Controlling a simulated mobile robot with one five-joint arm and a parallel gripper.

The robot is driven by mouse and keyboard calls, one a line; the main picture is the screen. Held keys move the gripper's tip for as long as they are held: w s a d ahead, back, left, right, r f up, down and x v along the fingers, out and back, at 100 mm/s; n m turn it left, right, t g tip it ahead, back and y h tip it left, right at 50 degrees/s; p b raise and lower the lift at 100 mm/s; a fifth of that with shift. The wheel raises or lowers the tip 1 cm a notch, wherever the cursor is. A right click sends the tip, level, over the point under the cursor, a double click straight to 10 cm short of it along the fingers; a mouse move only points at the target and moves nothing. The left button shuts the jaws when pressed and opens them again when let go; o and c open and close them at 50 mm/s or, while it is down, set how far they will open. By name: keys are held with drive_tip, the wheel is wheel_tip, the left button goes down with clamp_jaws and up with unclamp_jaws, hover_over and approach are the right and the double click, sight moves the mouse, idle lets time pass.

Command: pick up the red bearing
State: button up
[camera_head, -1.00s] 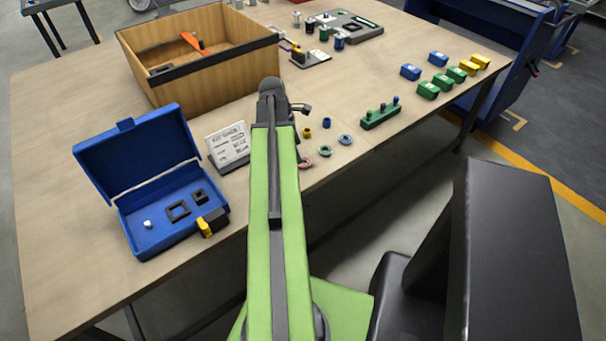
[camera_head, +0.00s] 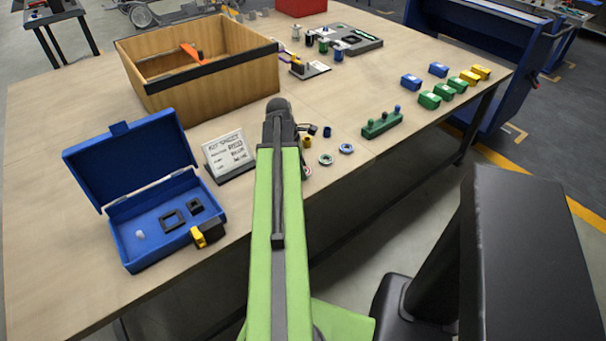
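The red bearing (camera_head: 307,172) is a small ring lying flat near the front edge of the wooden table. It shows just right of my green arm, which hides part of it. My gripper (camera_head: 308,129) is mostly hidden behind the dark end of my arm; only a small dark part shows, above and beyond the bearing in the picture. Its fingers cannot be made out. A green ring (camera_head: 325,160) and a blue ring (camera_head: 346,148) lie to the right of the red bearing.
A yellow bushing (camera_head: 308,141) and a blue bushing (camera_head: 327,132) stand just behind the rings. A green block with pegs (camera_head: 382,127) is to the right. A sign (camera_head: 229,151) and an open blue case (camera_head: 128,243) are left. A wooden bin (camera_head: 210,85) stands behind.

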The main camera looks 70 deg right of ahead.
drive_tip(key=c, duration=0.9)
drive_tip(key=shift+r, duration=0.15)
